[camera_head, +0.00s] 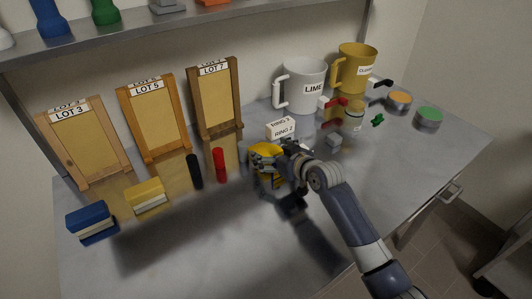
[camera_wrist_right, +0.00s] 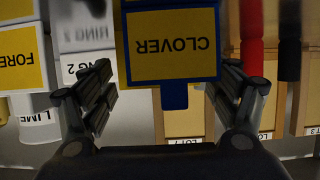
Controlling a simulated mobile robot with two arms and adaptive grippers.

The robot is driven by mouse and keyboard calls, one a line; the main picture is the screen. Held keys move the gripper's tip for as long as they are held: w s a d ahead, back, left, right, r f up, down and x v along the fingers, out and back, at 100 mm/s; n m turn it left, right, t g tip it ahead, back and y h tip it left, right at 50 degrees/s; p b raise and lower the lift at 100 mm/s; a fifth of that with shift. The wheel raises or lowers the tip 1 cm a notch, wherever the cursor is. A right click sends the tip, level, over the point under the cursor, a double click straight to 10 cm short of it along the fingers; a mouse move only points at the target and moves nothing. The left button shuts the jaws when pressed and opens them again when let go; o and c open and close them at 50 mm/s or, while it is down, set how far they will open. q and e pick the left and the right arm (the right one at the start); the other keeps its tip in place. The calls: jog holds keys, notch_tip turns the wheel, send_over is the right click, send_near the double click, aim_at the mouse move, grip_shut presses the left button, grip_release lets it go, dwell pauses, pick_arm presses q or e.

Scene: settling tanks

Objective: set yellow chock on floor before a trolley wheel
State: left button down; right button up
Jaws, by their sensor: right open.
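My right gripper (camera_head: 276,162) is over the grey table, its arm reaching in from the lower right. In the right wrist view its two fingers (camera_wrist_right: 162,88) stand open and apart. A yellow thing (camera_head: 266,150) shows at the gripper in the head view, partly hidden by it; I cannot tell whether it is the chock. In the wrist view a blue-edged yellow panel (camera_wrist_right: 172,45) reading CLOVER, upside down, lies ahead between the fingers; I see no contact. My left gripper is not in view.
Floor (camera_head: 436,245) shows at lower right.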

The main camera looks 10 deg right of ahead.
jog(key=shift+w+a+f, duration=0.25)
jog(key=shift+w+f, duration=0.05)
jog(key=shift+w, duration=0.25)
jog(key=c, duration=1.4)
